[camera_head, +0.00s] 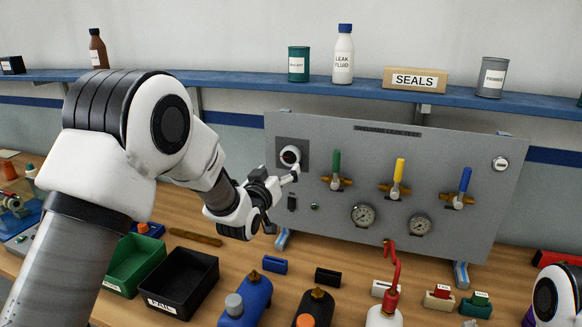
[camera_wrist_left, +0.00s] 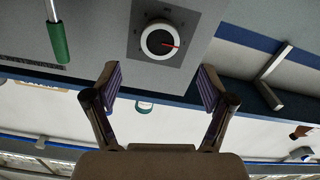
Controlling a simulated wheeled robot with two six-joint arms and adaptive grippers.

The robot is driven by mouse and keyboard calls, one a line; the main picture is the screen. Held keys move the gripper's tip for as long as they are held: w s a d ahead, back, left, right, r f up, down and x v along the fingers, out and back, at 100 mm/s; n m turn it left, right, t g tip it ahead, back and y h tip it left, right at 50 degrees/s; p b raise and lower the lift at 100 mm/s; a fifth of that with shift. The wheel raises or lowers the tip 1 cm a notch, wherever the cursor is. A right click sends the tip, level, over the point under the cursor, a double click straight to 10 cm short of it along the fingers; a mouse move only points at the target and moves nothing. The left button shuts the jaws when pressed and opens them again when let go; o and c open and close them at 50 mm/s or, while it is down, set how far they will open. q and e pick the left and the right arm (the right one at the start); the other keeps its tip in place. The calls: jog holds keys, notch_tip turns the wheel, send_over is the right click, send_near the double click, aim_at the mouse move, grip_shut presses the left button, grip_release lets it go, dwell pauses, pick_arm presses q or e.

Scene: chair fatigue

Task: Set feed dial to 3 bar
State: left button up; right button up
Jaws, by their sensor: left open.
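The feed dial (camera_head: 290,156) is a white round knob on a dark square plate at the upper left of the grey panel. In the left wrist view the dial (camera_wrist_left: 159,41) shows a dark face and a red pointer aimed to the picture's right; its markings are too small to read. My left gripper (camera_head: 282,198) is in front of the panel, just below the dial. In the left wrist view my left gripper (camera_wrist_left: 160,80) is open and empty, its fingers apart with the dial beyond the gap. My right gripper is out of view.
Bins, small cylinders and a red-spouted bottle (camera_head: 388,300) crowd the bench below. A blue shelf (camera_head: 240,83) runs above.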

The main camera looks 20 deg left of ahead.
aim_at(289, 158)
pick_arm(q)
jog(key=w+p, duration=0.3)
jog(key=w, duration=0.4)
jog(key=shift+d+r, duration=0.1)
jog(key=shift+w, duration=0.35)
jog(key=c, duration=1.2)
